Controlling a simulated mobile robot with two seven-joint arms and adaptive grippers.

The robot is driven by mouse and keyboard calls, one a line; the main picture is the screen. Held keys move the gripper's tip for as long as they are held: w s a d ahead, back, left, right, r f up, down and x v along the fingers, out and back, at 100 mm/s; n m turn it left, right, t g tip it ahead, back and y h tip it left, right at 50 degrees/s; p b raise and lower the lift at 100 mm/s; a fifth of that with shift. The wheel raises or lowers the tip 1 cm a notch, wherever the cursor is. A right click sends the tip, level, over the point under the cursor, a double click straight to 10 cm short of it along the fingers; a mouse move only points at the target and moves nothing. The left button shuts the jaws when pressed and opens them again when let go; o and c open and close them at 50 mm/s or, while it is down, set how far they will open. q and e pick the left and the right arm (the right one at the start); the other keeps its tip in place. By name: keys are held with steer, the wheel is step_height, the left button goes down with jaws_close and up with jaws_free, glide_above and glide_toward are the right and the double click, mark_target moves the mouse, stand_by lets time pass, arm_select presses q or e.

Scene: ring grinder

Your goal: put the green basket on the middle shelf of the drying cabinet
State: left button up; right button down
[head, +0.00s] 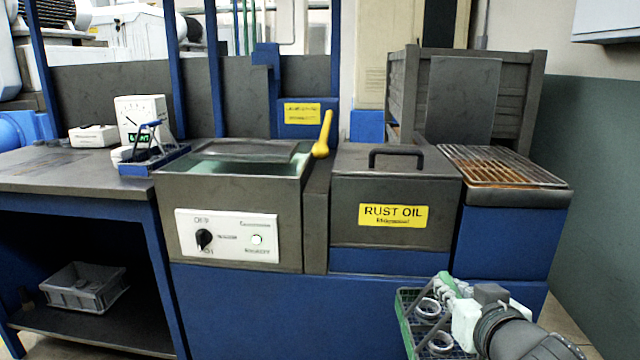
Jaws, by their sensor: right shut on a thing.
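The green basket (403,308) is a dark mesh basket with a green rim at the lower right, in front of the blue bench. A few metal rings (428,307) lie in it. My right gripper (448,286) is shut on the basket's upper right side and holds it off the bench; the lower end of the basket is cut off by the picture edge. My left gripper is not in view. I cannot make out a drying cabinet or its middle shelf in this view.
A wash tank (235,190) with a yellow lever, a closed rust oil tank (395,195) and a drip grate (500,166) stand along the bench. A blue-framed caddy (150,165) is on the left worktop, with a grey bin (85,288) below. Open floor shows at lower right.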

steer(key=s+a+f, duration=0.1)
steer(key=s+f, duration=0.1)
steer(key=s+a+f, duration=0.1)
steer(key=s+f, duration=0.1)
steer(key=s+a+f, duration=0.1)
steer(key=s+f, duration=0.1)
steer(key=shift+f, duration=0.1)
steer(key=shift+s+a+f, duration=0.15)
steer(key=shift+s+f, duration=0.1)
steer(key=shift+s, duration=0.25)
steer(key=shift+w+a, duration=0.1)
